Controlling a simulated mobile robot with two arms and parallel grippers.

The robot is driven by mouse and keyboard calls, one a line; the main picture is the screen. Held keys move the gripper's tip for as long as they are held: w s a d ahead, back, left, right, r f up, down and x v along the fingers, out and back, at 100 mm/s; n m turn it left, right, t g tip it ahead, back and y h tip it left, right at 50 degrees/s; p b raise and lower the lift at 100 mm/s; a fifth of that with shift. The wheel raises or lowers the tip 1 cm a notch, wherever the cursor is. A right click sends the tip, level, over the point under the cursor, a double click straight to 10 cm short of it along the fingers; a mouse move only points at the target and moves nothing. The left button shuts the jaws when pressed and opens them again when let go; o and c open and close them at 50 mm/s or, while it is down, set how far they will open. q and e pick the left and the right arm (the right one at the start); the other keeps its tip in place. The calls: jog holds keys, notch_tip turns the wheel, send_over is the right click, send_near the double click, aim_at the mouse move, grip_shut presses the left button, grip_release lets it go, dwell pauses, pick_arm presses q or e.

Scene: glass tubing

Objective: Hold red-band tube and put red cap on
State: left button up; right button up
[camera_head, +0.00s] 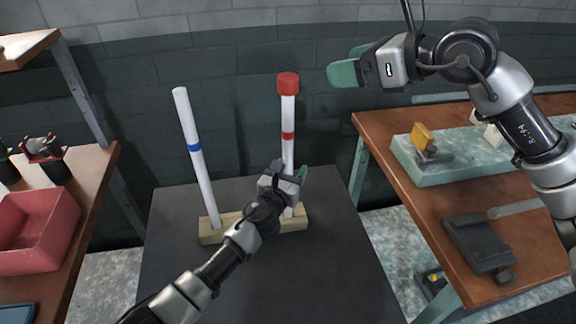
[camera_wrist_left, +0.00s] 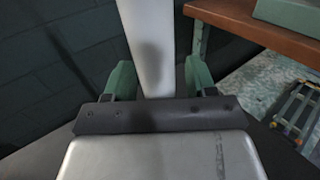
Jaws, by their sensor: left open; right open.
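The red-band tube (camera_head: 288,112) stands upright in the right end of a wooden base (camera_head: 237,227). The red cap (camera_head: 288,83) sits on the tube's top end. My left gripper (camera_head: 298,178) is at the lower part of this tube, below the red band. In the left wrist view the white tube (camera_wrist_left: 150,50) passes between the green fingers of my left gripper (camera_wrist_left: 158,84), which are open, with a gap on each side. My right gripper (camera_head: 345,74) is open and empty, up to the right of the red cap and apart from it.
A blue-band tube (camera_head: 194,147) leans slightly in the base's left end. The dark table (camera_head: 290,275) is clear in front. A wooden bench (camera_head: 400,190) with tools stands right. A red bin (camera_head: 38,232) is on the left shelf.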

pick_arm(q)
jog(key=v, duration=1.2)
